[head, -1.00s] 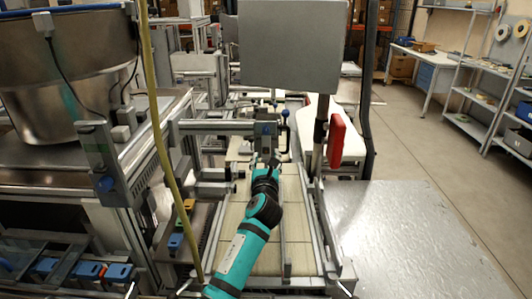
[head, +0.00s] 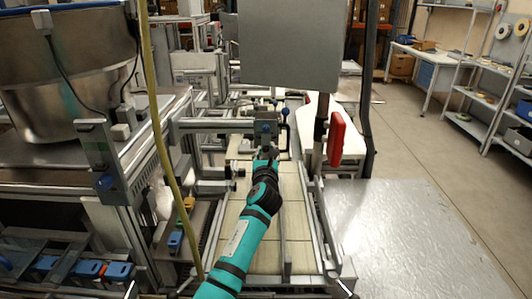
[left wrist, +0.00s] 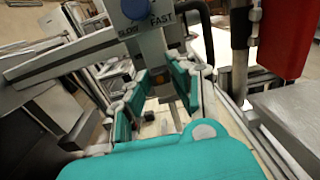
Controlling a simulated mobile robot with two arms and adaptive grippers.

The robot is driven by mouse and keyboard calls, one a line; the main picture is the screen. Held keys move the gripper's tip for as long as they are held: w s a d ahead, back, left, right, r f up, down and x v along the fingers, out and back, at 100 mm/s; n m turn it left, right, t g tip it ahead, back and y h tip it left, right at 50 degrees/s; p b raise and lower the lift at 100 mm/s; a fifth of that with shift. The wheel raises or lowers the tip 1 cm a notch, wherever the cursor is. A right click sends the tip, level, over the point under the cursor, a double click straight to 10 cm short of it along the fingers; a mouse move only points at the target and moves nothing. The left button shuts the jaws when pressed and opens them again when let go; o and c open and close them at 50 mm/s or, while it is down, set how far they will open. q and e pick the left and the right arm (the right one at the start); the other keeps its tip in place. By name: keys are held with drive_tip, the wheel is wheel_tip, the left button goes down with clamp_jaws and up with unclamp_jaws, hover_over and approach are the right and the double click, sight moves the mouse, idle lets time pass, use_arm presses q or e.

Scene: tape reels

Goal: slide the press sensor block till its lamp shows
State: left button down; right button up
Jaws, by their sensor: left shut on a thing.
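In the head view a grey block with a blue knob (head: 265,127) sits at the right end of a metal crossbar. My left gripper (head: 268,155) is just below and in front of it. In the left wrist view the teal fingers (left wrist: 158,88) stand on either side of the grey lower part of a block (left wrist: 153,50), whose blue knob is labelled SLOW and FAST. The gripper is shut on that part, though the contact is partly hidden. I cannot tell for sure that it is the press sensor block. No lit lamp is visible. My right gripper is not in view.
A tiled bed (head: 240,235) lies between metal rails below my arm. A yellow hose (head: 158,130) hangs at left, beside a large metal bowl (head: 75,75). The floor at right is clear.

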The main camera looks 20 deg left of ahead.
use_arm(q)
wheel_tip(320, 180, down, 3)
drive_tip(key=shift+s+r+b, duration=0.1)
drive_tip(key=shift+r+b, duration=0.1)
drive_tip(key=shift+b, duration=0.35)
drive_tip(key=c, duration=1.2)
unclamp_jaws()
drive_tip(key=shift+o, duration=0.2)
drive_tip(key=shift+s, duration=0.1)
drive_tip(key=v, duration=1.2)
